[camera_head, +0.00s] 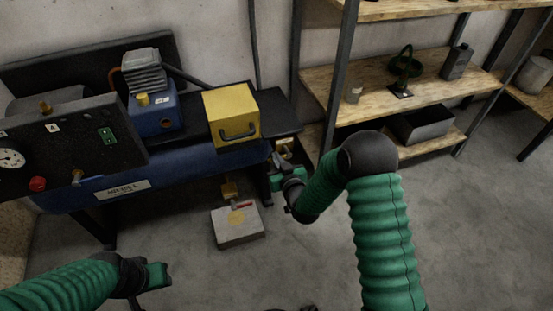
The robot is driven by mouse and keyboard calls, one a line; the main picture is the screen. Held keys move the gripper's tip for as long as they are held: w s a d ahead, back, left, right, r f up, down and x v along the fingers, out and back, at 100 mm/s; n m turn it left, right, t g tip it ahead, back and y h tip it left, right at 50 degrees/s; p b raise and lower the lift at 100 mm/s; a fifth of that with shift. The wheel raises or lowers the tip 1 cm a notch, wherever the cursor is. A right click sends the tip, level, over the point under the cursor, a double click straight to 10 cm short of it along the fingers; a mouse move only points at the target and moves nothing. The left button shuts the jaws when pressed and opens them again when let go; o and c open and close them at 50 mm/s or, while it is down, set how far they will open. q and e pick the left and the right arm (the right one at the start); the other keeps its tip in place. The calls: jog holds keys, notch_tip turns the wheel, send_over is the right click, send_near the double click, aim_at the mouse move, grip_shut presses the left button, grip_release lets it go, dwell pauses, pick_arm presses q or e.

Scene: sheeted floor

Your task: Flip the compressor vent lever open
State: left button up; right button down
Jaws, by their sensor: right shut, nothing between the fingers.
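The compressor has a blue tank (190,172) with a label, standing at the left against the wall. A brass fitting (285,147) shows at the tank's right end. My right gripper (276,167) is shut and empty, close beside that end and just below the fitting; I cannot tell whether they touch. A small red lever (244,205) lies across a grey box on the floor under the tank, with a brass part above it. I cannot tell which part is the vent lever. My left gripper (160,276) is low at the left, away from the compressor; its fingers are unclear.
A black panel (70,145) with a gauge, red knob and brass valve fronts the compressor. A yellow box (230,105) with a handle sits on top beside the blue motor (152,110). A wooden shelf (345,112) stands at the right. The floor (460,215) at right is clear.

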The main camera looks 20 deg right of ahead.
jog(key=shift+a+f+n+h, duration=0.2)
jog(key=shift+f+n+h, duration=0.1)
jog(key=shift+f+n, duration=0.1)
notch_tip(320, 180, down, 7)
jog(key=d+n+t+h+b, duration=0.2)
jog(key=n+h, duration=0.1)
jog(key=n, duration=1)
jog(key=shift+d+f+h, duration=0.2)
jog(key=shift+d+h, duration=0.2)
jog(key=shift+d+b, duration=0.1)
jog(key=shift+b, duration=0.2)
jog(key=shift+f, duration=0.1)
